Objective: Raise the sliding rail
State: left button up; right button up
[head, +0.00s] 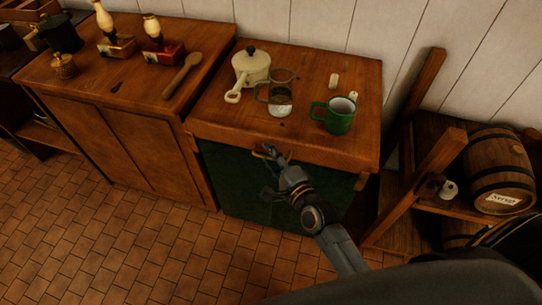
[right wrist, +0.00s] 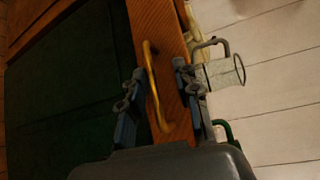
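A wooden rail (head: 330,157) runs across the front of the middle cabinet, just under its top, and carries a brass handle (head: 262,154). In the right wrist view the brass handle (right wrist: 152,88) stands out from the wooden rail (right wrist: 165,45). My right gripper (head: 274,158) is at the cabinet front, right by the handle. In the right wrist view my right gripper (right wrist: 158,92) is open, its two fingers spread on either side of the handle. I cannot tell whether either finger touches it. My left gripper is not in view.
On the cabinet top stand a cream pot (head: 251,66), a glass mug (head: 280,98) and a green mug (head: 340,115). A dark green panel (head: 232,178) lies below the rail. A wooden rack with a barrel (head: 500,165) stands to the right. Tiled floor is clear at left.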

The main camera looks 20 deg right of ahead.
jog(key=shift+f, duration=0.1)
jog(key=shift+s+d, duration=0.1)
jog(key=shift+s, duration=0.2)
jog(key=v, duration=1.1)
jog(key=shift+s, duration=0.2)
jog(key=s+d+f+n+g+h, duration=0.1)
jog(key=s+f+n+g, duration=0.25)
jog(key=f, duration=1.05)
jog(key=s+f+n+g, duration=0.3)
jog(key=s+f+n, duration=0.15)
jog(key=f, duration=1.05)
jog(key=s+d+f+n+g+h, duration=0.1)
jog(key=s+f+n+g, duration=0.3)
jog(key=s+f, duration=0.5)
jog(key=s+d+f+n+g+h, duration=0.1)
jog(key=s+d+f+n+g, duration=0.2)
jog(key=s+f+n, duration=0.4)
jog(key=s+f+g, duration=0.1)
jog(key=s+f, duration=0.1)
jog(key=s, duration=0.5)
jog(key=shift+s+d+n, duration=0.2)
jog(key=shift+d+n, duration=0.2)
